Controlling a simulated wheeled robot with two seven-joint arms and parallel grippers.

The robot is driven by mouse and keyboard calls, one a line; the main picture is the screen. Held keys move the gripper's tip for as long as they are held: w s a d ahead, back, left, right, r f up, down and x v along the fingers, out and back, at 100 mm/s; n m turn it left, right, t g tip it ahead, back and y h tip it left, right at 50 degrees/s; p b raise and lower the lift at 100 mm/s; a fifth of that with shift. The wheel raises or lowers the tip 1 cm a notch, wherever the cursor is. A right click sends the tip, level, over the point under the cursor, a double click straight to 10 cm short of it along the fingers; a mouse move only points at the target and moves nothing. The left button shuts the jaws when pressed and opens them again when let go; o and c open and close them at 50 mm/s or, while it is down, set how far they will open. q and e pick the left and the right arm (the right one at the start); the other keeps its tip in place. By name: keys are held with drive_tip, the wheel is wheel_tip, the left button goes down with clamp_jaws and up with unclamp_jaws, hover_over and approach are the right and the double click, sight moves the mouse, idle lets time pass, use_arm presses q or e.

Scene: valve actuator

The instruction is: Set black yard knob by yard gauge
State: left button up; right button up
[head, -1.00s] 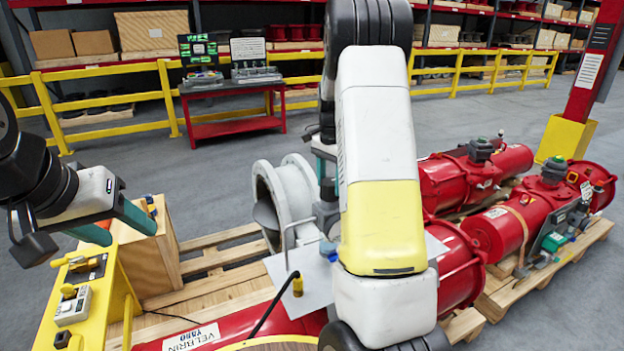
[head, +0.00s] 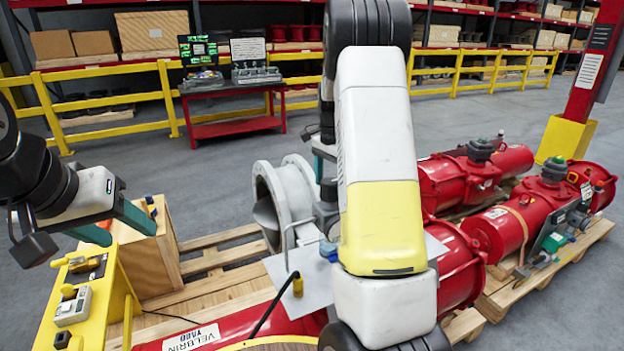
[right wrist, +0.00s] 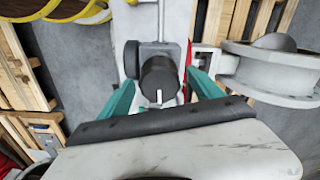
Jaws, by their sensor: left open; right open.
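The black knob (right wrist: 158,80) with a white pointer line shows in the right wrist view; the line points toward the bottom of the picture. It sits on a grey fitting. My right gripper (right wrist: 162,92) is open, with one teal finger on each side of the knob, apparently not closed on it. A dark round part (right wrist: 131,56) is beside the knob; I cannot tell whether it is the gauge, and no dial face shows. In the head view my right arm covers much of this area. My left gripper (head: 114,226) is open and empty at the left.
The red cylinder labelled VELBRIN YARD (head: 193,337) lies on a wooden pallet (head: 215,260). A yellow control panel (head: 88,310) stands at the left, beside a wooden box (head: 152,250). A grey flanged valve body (head: 290,200) stands near my right arm. More red actuators (head: 505,230) are at the right.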

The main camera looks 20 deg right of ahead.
sight(330, 181)
wheel_tip(330, 181, up, 8)
drive_tip(key=shift+f, duration=0.2)
drive_tip(key=shift+r, duration=0.1)
idle(0.4)
drive_tip(key=shift+r, duration=0.1)
drive_tip(key=s+a+r+n+t+y, duration=0.1)
drive_tip(key=s+a+r+n+t, duration=0.1)
drive_tip(key=s+a+r+n, duration=0.35)
drive_tip(key=s+a+r+n+t+y, duration=0.1)
drive_tip(key=s+a+r+n, duration=0.15)
drive_tip(key=s, duration=0.65)
drive_tip(key=s+a+n+t, duration=0.1)
drive_tip(key=s+a+n, duration=0.2)
drive_tip(key=s, duration=0.4)
drive_tip(key=s+a+f+n+t, duration=0.1)
drive_tip(key=s+a+n+t, duration=0.1)
drive_tip(key=s, duration=0.4)
drive_tip(key=shift+s+a+f+n, duration=0.2)
drive_tip(key=shift+s+a+n, duration=0.25)
drive_tip(key=shift+a, duration=0.8)
